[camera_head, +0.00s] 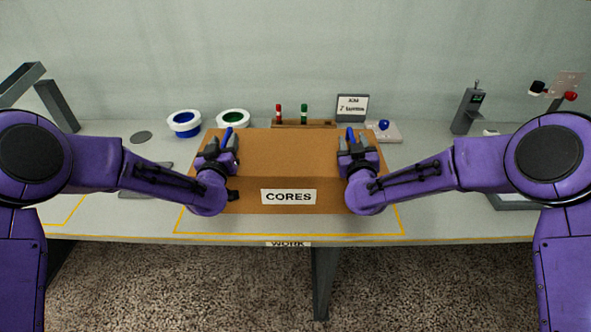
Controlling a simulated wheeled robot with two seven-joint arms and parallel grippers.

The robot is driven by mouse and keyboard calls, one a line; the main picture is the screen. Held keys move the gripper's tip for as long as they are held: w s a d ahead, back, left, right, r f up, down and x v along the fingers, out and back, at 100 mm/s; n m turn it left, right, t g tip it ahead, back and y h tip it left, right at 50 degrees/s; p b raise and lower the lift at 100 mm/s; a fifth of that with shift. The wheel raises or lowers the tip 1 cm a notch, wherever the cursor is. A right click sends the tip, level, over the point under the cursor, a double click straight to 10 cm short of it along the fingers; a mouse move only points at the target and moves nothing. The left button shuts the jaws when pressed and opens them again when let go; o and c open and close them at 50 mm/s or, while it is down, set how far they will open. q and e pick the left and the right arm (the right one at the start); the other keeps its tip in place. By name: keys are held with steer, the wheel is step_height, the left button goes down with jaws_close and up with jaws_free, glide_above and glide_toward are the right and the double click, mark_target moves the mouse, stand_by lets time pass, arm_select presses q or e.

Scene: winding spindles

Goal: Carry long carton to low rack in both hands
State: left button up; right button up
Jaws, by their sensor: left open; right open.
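The long carton (290,160) is a brown box with a white label reading CORES on its front. It rests on the bench inside a yellow outline near the front edge. My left gripper (226,140) is over the carton's left end, and my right gripper (353,140) is over its right end. Both are open, with blue fingertips pointing away from me. Whether the fingers touch the carton cannot be told. The grippers and wrists hide parts of its ends. No low rack can be made out.
The grey bench (440,212) carries a blue-lined bowl (185,123) and a green-lined bowl (233,118) behind the carton. A wooden strip with red and green spools (304,114), a small sign (352,107) and a blue-knobbed device (384,126) stand at the back. A grey stand (468,110) is at right.

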arm_select(q)
steer(key=shift+w, duration=0.25)
arm_select(e)
steer(key=shift+w+d, duration=0.1)
steer(key=shift+w, duration=0.15)
arm_select(q)
jaws_close()
arm_select(e)
jaws_close()
steer(key=shift+r, duration=0.1)
stand_by(0.7)
